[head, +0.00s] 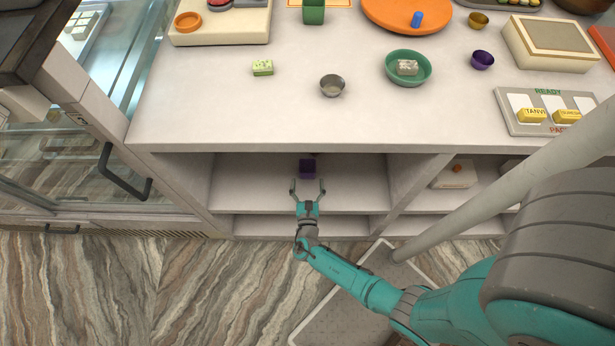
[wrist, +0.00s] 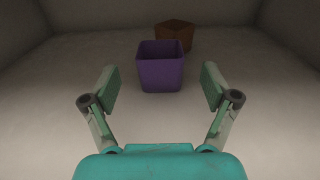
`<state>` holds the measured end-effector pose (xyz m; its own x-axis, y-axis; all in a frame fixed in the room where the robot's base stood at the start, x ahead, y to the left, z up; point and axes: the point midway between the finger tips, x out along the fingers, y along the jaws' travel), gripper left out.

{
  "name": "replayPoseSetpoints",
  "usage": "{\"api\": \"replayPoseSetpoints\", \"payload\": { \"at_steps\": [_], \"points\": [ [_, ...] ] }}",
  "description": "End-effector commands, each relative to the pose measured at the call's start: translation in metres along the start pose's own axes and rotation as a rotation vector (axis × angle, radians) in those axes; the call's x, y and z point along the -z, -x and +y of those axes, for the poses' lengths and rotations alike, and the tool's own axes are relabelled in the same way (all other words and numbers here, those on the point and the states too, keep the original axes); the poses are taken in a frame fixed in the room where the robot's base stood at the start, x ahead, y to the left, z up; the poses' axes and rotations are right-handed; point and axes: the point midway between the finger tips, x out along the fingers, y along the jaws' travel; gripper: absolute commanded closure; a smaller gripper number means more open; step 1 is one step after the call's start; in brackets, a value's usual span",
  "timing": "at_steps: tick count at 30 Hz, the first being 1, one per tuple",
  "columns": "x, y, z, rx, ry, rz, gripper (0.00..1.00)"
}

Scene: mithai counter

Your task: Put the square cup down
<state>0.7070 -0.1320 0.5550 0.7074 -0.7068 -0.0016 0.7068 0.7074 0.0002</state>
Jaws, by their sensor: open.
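A purple square cup (wrist: 161,72) stands upright on the shelf floor inside the cubby under the counter. It also shows in the head view (head: 308,167), just beyond my gripper. My gripper (head: 308,186) is open and empty at the front of the cubby. In the wrist view its two fingers (wrist: 160,88) are spread wide, one on each side of the cup's near end, with clear gaps and no contact visible. The cup's inside is dark.
A brown square container (wrist: 175,35) stands behind the cup, slightly right. The cubby shelf (head: 250,190) is otherwise bare. The countertop (head: 210,115) above holds a metal cup (head: 332,86) and a green bowl (head: 424,76). A lower shelf lies beneath.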

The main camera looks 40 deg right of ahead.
Motion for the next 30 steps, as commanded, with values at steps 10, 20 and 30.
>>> {"api": "replayPoseSetpoints", "payload": {
  "at_steps": [10, 20, 30],
  "points": [
    [0.000, 0.042, 0.001, -0.003, -0.001, 0.000, 0.14],
    [0.000, 0.052, 0.000, 0.001, 0.000, 0.000, 0.14],
    [0.000, 0.052, 0.000, 0.001, 0.000, 0.000, 0.14]
  ]
}}
